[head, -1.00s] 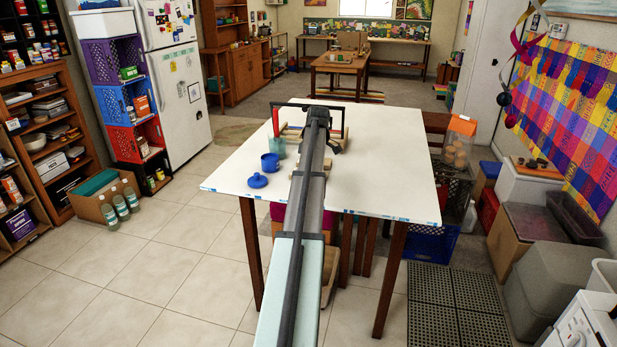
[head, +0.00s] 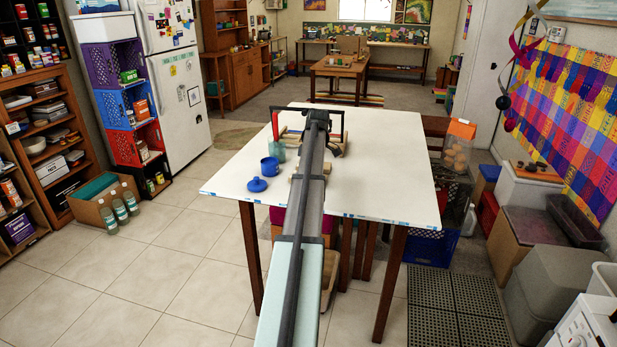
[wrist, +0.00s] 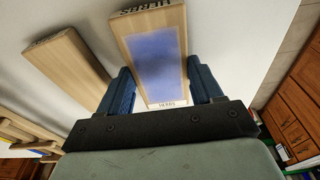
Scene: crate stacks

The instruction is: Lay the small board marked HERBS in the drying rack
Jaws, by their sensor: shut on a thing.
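The small wooden board marked HERBS (wrist: 121,33) shows in the wrist view, with a bluish panel on its face and lettering at its far edge and on a pale label at its near end. My gripper (wrist: 160,68) is shut on this board, with a blue finger on each side. A second plain wooden board (wrist: 68,62) lies to its left. Pale wooden slats (wrist: 25,133) at the lower left look like part of the drying rack, mostly cut off. In the head view my arm hides the held board and much of my gripper (head: 317,116) over the white table.
The white table (head: 380,180) has free room on its right and front. A blue mug (head: 270,165), a blue lid (head: 257,184) and a teal container (head: 278,151) stand left of my arm. A small wooden piece (head: 297,177) lies beside the arm.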

